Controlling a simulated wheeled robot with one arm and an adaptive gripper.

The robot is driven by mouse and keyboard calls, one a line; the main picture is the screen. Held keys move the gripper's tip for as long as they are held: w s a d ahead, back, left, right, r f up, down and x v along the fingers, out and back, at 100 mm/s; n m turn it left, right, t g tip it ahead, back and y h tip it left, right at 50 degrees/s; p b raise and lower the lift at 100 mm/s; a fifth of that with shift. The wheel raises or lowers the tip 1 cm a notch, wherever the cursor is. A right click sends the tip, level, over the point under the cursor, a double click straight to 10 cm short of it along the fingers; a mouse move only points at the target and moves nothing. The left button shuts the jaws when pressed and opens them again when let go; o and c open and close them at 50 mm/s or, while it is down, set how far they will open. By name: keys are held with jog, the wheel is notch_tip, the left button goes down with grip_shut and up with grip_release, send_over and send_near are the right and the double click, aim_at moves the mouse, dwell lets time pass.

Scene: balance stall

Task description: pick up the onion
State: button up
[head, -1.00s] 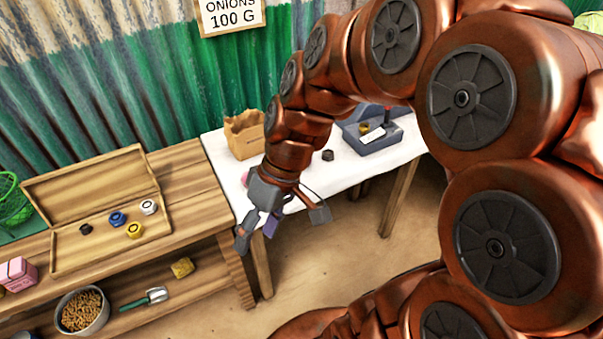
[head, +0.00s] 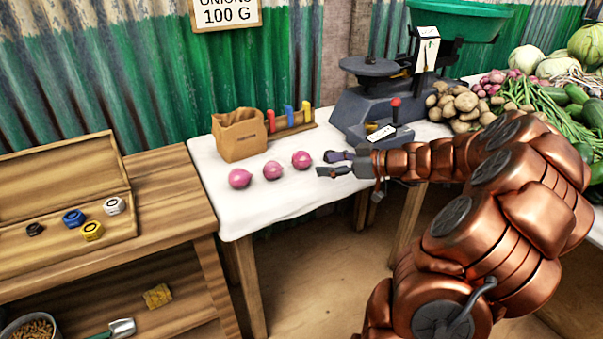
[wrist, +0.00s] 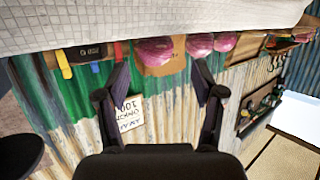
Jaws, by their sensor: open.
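Three pink-purple onions stand in a slanting row on the white cloth: a left onion (head: 240,178), a middle onion (head: 272,170) and a right onion (head: 302,160). My gripper (head: 322,164) is open and empty just right of the right onion, its fingers pointing left towards it with a small gap. In the wrist view, which is upside down, the nearest onion (wrist: 154,49) shows between the two spread fingers (wrist: 159,57). The other two onions show to its right, one (wrist: 199,44) partly beside a fingertip.
A paper bag (head: 240,135) and a rack of coloured clips (head: 290,122) stand behind the onions. The balance scale (head: 365,110) is behind my gripper, with potatoes (head: 455,104) to its right. The cloth's front (head: 270,207) is clear. A wooden weight box (head: 75,245) is left.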

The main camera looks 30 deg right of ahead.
aim_at(310, 161)
jog(key=shift+d+f, duration=0.25)
jog(key=shift+d, duration=0.15)
jog(key=shift+w+a, duration=0.1)
jog(key=shift+w, duration=0.2)
jog(key=shift+r+b+x, duration=0.15)
jog(key=shift+r+x, duration=0.05)
jog(key=shift+x, duration=1.55)
jog(key=shift+r+b+x, duration=0.15)
jog(key=shift+r+x, duration=0.05)
jog(key=shift+x, duration=1.55)
jog(key=shift+w, duration=0.15)
jog(key=shift+c, duration=0.2)
jog(key=c, duration=0.9)
jog(key=shift+c, duration=0.2)
jog(key=shift+r, duration=0.1)
